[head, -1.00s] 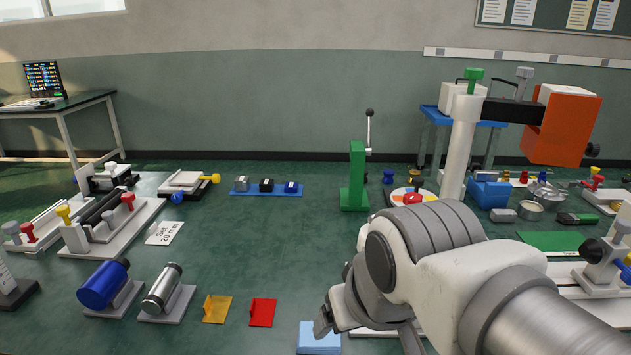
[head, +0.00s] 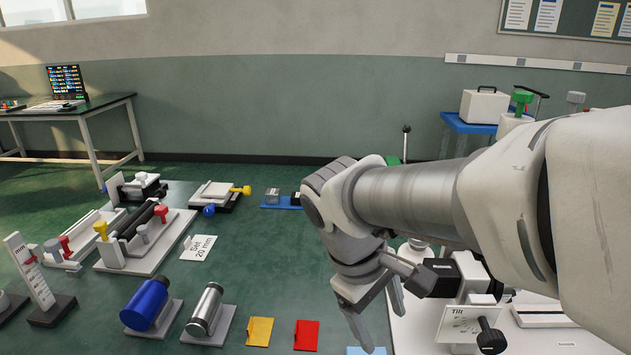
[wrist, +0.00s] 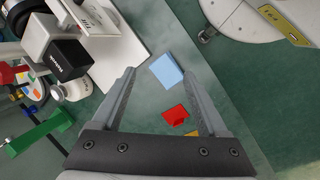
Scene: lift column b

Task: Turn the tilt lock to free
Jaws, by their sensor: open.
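A plate marked "Tilt" (head: 468,324) stands on a white base (head: 412,325) at the lower right of the head view. A black knob (head: 490,338) sits at the plate's lower right; I cannot read which setting it is at. My gripper (head: 376,318) points down, left of the Tilt plate and apart from it. In the wrist view my gripper (wrist: 160,74) is open, with nothing between its fingers. A black block (wrist: 62,60) and part of a white base (wrist: 112,68) show at the upper left there. My arm hides part of the device.
Yellow (head: 260,331) and red (head: 306,335) pieces, a blue cylinder (head: 146,303) and a silver cylinder (head: 206,308) are to the left.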

